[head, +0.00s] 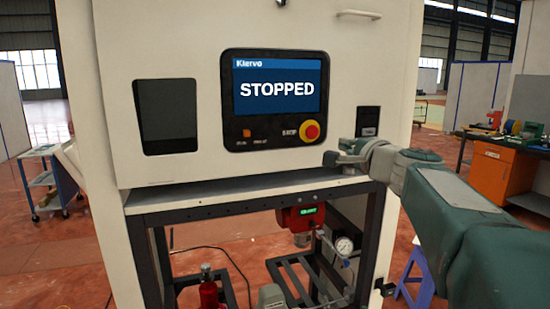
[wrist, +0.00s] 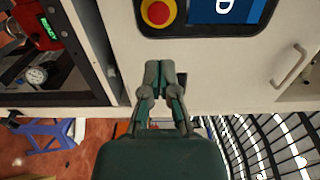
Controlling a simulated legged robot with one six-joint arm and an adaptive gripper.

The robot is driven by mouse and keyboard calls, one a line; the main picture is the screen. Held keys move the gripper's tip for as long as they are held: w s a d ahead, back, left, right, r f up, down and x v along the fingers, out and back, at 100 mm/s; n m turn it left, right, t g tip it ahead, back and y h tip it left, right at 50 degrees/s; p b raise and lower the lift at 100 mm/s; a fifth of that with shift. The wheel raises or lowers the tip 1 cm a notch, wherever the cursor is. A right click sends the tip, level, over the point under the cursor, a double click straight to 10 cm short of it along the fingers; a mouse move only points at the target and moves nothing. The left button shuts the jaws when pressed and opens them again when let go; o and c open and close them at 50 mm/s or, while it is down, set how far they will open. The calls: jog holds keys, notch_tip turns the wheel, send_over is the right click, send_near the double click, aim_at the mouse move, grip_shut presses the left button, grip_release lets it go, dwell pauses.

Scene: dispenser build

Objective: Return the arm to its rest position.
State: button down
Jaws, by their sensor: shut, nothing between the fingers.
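My gripper (head: 333,159) is shut and empty in front of the white machine (head: 200,30). In the head view it is just below and right of the red stop button (head: 310,130). The screen (head: 277,88) on the machine reads "STOPPED". In the wrist view my gripper (wrist: 159,75) has its fingers together, pointing at the white panel, below the red button (wrist: 158,11). Whether the fingertips touch the panel I cannot tell. My green arm comes in from the right in the head view.
Below the panel is an open dark frame (head: 250,186) holding a red unit (head: 300,218), a pressure gauge (head: 344,246) and a red bottle (head: 208,291). A purple stool (head: 414,276) stands at right, near an orange cabinet (head: 496,172). A blue cart (head: 45,183) stands left.

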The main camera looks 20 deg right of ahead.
jog(key=s+a+f+n+g+y, duration=0.2)
jog(key=s+a+f+n+g, duration=0.25)
jog(key=a+f, duration=0.3)
jog(key=s+a+f+n+g+y, duration=0.1)
jog(key=s+a+f+n+g, duration=0.2)
jog(key=s+a+f+n, duration=0.45)
jog(key=s+a+f+n+g+h, duration=0.2)
jog(key=s+f+n+g, duration=0.3)
jog(key=s+f, duration=0.8)
jog(key=shift+s+a+f+n+h, duration=0.25)
jog(key=shift+s+a+n+h, duration=0.05)
jog(key=shift+s+h, duration=0.45)
